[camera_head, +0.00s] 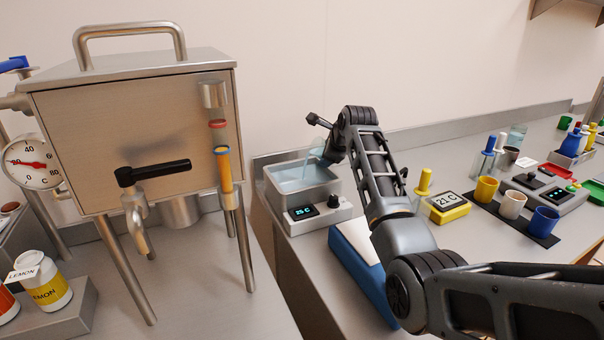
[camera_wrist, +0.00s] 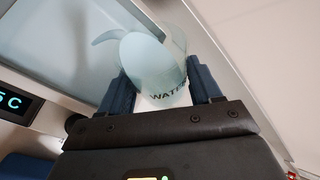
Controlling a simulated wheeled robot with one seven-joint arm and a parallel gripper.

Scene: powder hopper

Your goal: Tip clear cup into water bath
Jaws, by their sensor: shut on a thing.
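My gripper (camera_head: 325,152) is shut on a clear cup (camera_head: 315,158) above the water bath (camera_head: 325,217). My gripper and arm partly hide the cup in the head view.
A steel hopper (camera_head: 130,130) on legs stands left of the bath. A blue-and-white box (camera_head: 352,262) lies in front of the bath. The wall is behind.

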